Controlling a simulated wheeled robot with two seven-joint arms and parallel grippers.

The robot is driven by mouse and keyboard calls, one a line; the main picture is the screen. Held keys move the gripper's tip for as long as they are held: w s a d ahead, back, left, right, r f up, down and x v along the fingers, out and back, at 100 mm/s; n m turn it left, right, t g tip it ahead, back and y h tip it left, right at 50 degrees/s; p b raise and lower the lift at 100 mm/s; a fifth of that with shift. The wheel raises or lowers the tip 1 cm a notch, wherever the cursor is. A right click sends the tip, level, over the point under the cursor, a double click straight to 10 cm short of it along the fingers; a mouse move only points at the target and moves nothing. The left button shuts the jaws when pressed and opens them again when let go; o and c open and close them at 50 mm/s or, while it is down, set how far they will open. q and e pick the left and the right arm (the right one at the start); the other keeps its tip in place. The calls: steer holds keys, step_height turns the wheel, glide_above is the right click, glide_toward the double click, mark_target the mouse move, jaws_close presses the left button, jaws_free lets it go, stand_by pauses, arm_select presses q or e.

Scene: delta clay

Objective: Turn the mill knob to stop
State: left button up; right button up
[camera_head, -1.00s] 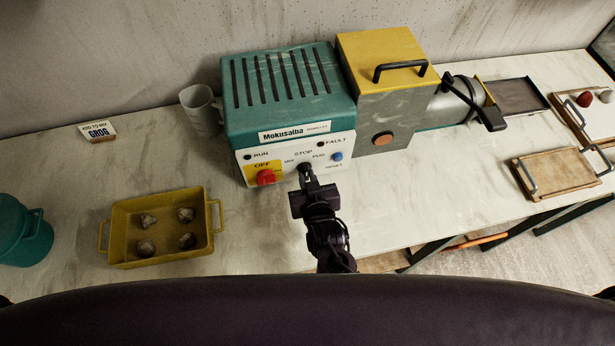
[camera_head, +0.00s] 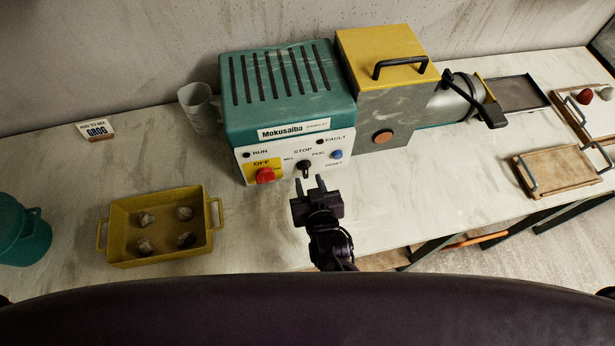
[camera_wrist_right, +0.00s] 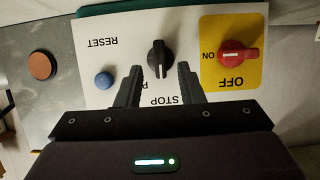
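The black mill knob (camera_head: 304,167) sits on the white front panel of the teal mill (camera_head: 285,90), between the MIX and PUG labels and below STOP. In the right wrist view, upside down, the knob (camera_wrist_right: 160,58) has its long grip upright, in line with the STOP label. My right gripper (camera_head: 309,182) is open and empty just in front of the knob. In the wrist view its fingertips (camera_wrist_right: 160,70) are spread either side of the knob's line, apart from it. My left gripper is not in view.
A red OFF/ON switch (camera_head: 265,175) is left of the knob, and a blue reset button (camera_head: 337,155) right. A yellow tray (camera_head: 118,222) with several lumps stands at the left. A wooden board (camera_head: 560,172) lies at the right. The table before the mill is clear.

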steer(key=v, duration=0.5)
steer(key=shift+b, duration=0.35)
